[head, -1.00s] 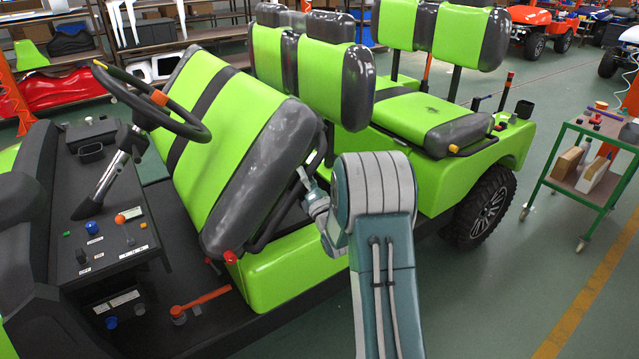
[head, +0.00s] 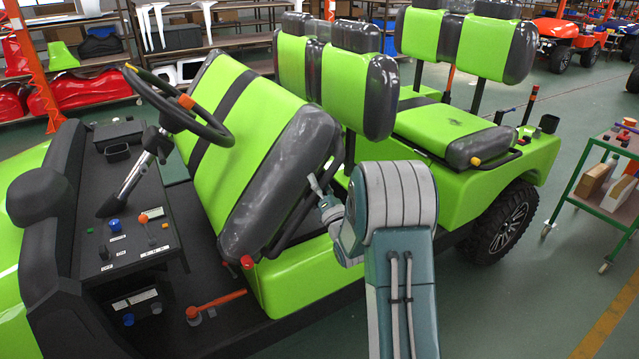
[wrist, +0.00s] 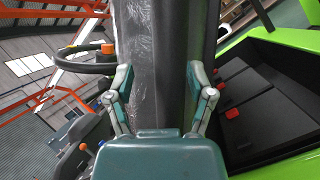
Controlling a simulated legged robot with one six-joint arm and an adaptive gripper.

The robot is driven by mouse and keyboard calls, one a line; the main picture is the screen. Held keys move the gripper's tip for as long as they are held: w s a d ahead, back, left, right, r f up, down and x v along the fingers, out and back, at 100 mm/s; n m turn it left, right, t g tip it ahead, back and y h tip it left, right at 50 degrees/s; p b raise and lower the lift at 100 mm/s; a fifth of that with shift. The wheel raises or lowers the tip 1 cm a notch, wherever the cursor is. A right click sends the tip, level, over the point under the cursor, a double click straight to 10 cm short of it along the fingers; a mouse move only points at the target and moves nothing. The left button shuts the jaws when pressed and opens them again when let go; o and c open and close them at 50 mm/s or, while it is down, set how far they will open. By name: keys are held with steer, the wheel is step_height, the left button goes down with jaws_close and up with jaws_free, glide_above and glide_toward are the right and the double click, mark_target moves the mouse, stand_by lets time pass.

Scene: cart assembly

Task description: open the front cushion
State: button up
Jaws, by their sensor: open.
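The front cushion (head: 245,130) is green with black stripes and a dark grey edge. In the head view it stands steeply tilted up off the green seat base (head: 300,285) of the cart. My gripper (wrist: 164,84) is open, with one finger on each side of the cushion's dark edge in the wrist view. That edge (wrist: 160,45) runs between the fingers; I cannot tell whether they touch it. In the head view my arm hides most of the gripper. The black compartment (wrist: 265,110) under the cushion shows open in the wrist view.
The steering wheel (head: 180,108) and dark console (head: 120,220) are left of the cushion. The middle-row backrests (head: 345,85) stand close behind it. A green trolley (head: 608,180) is at the far right, with clear floor between it and the cart.

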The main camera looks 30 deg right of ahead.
steer(key=shift+d, duration=0.1)
steer(key=shift+s+d+f, duration=0.1)
steer(key=shift+s, duration=0.05)
steer(key=v, duration=1.1)
steer(key=shift+s+f, duration=0.2)
steer(key=shift+s, duration=0.1)
